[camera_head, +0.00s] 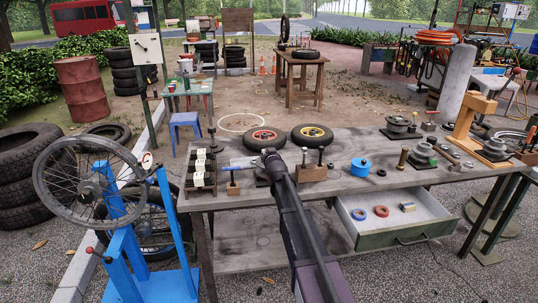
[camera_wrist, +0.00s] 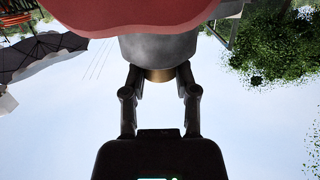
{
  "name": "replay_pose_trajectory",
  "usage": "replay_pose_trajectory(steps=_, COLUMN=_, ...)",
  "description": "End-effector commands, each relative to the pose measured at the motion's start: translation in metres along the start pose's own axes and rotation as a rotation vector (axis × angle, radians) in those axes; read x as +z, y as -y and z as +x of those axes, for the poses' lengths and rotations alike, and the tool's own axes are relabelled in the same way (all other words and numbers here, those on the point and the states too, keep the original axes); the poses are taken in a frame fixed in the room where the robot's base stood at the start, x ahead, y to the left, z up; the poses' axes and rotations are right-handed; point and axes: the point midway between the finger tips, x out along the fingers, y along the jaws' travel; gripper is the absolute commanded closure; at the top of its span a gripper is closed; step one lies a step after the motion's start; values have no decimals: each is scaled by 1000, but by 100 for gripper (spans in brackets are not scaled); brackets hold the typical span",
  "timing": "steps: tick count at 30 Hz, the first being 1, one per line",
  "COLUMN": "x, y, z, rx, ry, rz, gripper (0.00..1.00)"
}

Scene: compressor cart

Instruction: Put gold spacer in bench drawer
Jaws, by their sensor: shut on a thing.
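My gripper (camera_head: 268,155) is at the end of my arm, over the left part of the bench (camera_head: 340,165). In the wrist view, my gripper (camera_wrist: 160,76) has its two fingers on either side of a gold-brown piece, the gold spacer (camera_wrist: 159,75), and is shut on it. The spacer is mostly hidden by a grey round body (camera_wrist: 158,48) just beyond it. In the head view I cannot make out the spacer. The bench drawer (camera_head: 427,231) is pulled open on the right. It holds a blue ring (camera_head: 359,214), a red ring (camera_head: 381,211) and a small tan-and-grey block (camera_head: 407,207).
A wooden block with dark pegs (camera_head: 313,173) and a blue round part (camera_head: 360,167) stand on the bench between my gripper and the drawer. A crate with labelled parts (camera_head: 199,180) stands left. A blue wheel stand (camera_head: 120,220) is further left. Space above the drawer is clear.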

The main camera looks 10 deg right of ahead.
Motion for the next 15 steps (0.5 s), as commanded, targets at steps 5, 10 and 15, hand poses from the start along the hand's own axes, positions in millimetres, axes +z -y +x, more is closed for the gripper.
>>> replay_pose_trajectory(steps=5, x=1, y=0, z=0, rx=0, ry=0, rz=0, gripper=100)
replay_pose_trajectory(steps=10, x=5, y=0, z=1, rx=0, ry=0, rz=0, gripper=100)
replay_pose_trajectory(steps=15, x=4, y=0, z=1, rx=0, ry=0, rz=0, gripper=27)
